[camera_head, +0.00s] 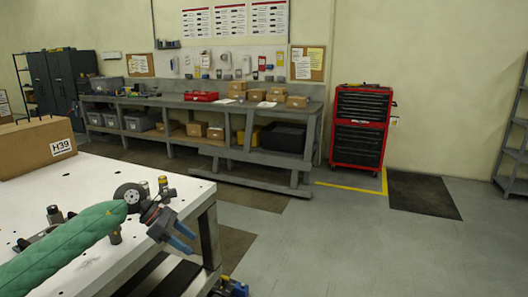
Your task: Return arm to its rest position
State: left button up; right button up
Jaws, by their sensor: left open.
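My left arm, in a green padded sleeve, reaches in from the lower left over the white table (95,172). My left gripper (183,238) is at its end, near the table's right edge, with its blue fingers apart and nothing between them. Close beside it on the table are a small black wheel (130,194) and several small metal cylinders (163,184). The sleeve hides part of the tabletop and some small parts behind it. My right gripper is not clearly seen.
A cardboard box marked H39 (35,146) stands at the table's far left. Small dark parts (55,215) lie near the sleeve. A long grey workbench (215,103) and a red tool cabinet (360,125) stand by the back wall. The floor to the right is clear.

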pick_arm(q)
jog(key=w+d+f+n+t+h, duration=0.2)
jog(key=d+f+n+t+h, duration=0.6)
jog(key=d+n, duration=0.55)
jog(key=s+a+f+n+t+y, duration=0.25)
jog(key=f+n+y, duration=0.25)
jog(key=f+n, duration=0.5)
jog(key=s+a+f+n+t+y, duration=0.1)
jog(key=s+a+f+n+y, duration=0.35)
jog(key=f+n, duration=0.55)
jog(key=s+a+f+n+t+y, duration=0.25)
jog(key=f+n+y, duration=0.45)
jog(key=f, duration=0.5)
jog(key=s+f+n+g, duration=0.3)
jog(key=s+f, duration=0.4)
jog(key=s, duration=0.5)
jog(key=s+d+f+n+g, duration=0.1)
jog(key=s+f+n+g, duration=0.2)
jog(key=s, duration=0.9)
jog(key=s+f+n+g, duration=0.4)
jog(key=s+f+g, duration=0.2)
jog(key=s+f, duration=0.5)
jog(key=shift+s+d+f+g, duration=0.3)
jog(key=shift+s+d+g, duration=0.1)
jog(key=shift+s, duration=0.05)
